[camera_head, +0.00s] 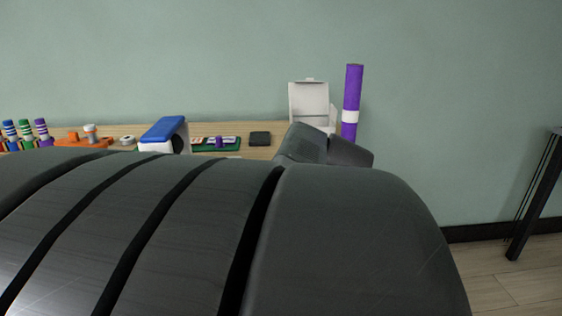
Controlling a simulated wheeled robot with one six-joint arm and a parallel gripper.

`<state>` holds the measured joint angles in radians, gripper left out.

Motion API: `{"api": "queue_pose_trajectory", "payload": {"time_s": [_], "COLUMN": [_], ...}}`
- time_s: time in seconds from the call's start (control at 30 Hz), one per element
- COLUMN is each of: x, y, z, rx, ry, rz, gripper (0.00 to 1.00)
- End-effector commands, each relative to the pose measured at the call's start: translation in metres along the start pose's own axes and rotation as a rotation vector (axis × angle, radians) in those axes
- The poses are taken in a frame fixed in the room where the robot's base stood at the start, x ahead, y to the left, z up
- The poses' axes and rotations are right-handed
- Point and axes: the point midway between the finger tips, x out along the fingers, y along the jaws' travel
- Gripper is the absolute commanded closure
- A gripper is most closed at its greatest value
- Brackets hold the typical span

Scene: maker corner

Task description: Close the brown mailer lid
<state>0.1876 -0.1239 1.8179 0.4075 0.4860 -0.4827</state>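A box with a raised lid (309,99) stands at the back right of the wooden bench, against the wall. The lid is up, roughly vertical, and its visible face looks off-white, not brown. The lower front of the box is hidden behind the dark links of my arm. The fingers of my gripper do not show, so I cannot tell how near they are to the box.
A purple roll (353,88) with a white band stands upright close to the box's right side. Left along the bench (261,153) are a black block (260,139), a green tray (231,144), a blue-topped white device (163,129), and orange parts (72,137).

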Motion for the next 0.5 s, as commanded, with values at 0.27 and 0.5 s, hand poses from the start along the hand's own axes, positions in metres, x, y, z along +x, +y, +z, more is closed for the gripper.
{"api": "queue_pose_trajectory", "payload": {"time_s": [0.27,0.5], "x": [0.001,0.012], "y": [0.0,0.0], "z": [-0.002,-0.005], "rx": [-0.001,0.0], "ry": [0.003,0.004], "rz": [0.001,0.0], "gripper": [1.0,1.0]}}
